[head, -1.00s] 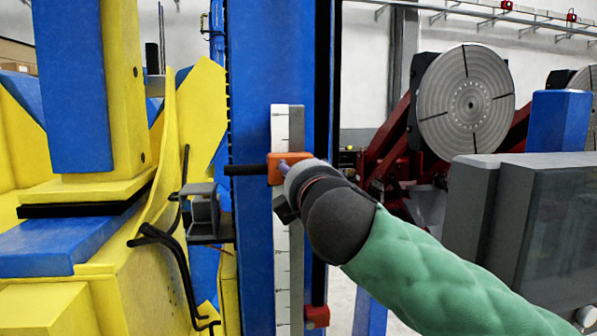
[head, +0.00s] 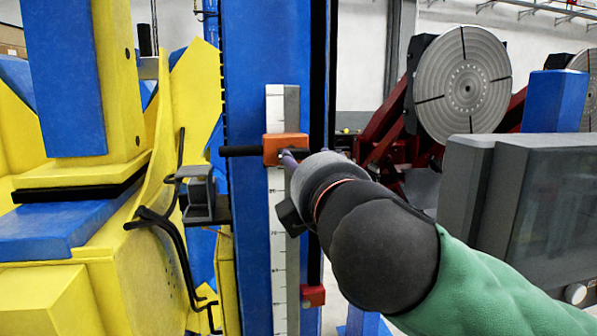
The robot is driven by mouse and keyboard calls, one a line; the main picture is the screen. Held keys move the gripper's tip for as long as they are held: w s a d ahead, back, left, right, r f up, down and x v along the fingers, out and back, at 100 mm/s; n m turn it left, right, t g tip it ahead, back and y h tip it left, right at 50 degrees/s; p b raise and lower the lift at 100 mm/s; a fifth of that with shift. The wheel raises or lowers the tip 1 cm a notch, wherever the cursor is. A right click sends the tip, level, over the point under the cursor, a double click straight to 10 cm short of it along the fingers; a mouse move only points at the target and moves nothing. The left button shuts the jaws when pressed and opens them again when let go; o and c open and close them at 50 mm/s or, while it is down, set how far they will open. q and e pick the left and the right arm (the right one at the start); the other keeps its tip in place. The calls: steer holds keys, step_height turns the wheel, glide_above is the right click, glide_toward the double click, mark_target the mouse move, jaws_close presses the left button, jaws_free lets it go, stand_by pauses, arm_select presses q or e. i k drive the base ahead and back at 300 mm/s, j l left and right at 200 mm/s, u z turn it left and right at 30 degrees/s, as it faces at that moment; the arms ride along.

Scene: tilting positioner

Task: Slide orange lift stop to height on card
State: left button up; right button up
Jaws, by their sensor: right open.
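The orange lift stop (head: 285,147) sits on the white graduated scale (head: 279,250) fixed to the blue column (head: 248,270). A black rod (head: 240,151) sticks out from the stop to the left. My right gripper (head: 285,160) is open, with its visible fingertip at the stop's lower right front. My wrist hides the rest of the fingers, and I cannot tell whether they touch the stop. No height card is recognisable in this view. My left gripper is not in view.
A dark bracket block (head: 197,198) juts out left of the column, below the rod. A small red block (head: 313,296) sits low on the column's right. A grey monitor (head: 530,215) stands at right. Yellow and blue machinery (head: 110,260) fills the left.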

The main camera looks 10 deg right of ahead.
mark_target(271, 142)
steer(key=k+l, duration=0.3)
steer(key=k, duration=0.15)
steer(key=k+l, duration=0.3)
steer(key=k, duration=0.15)
steer(key=k+l, duration=0.25)
steer(key=k, duration=0.25)
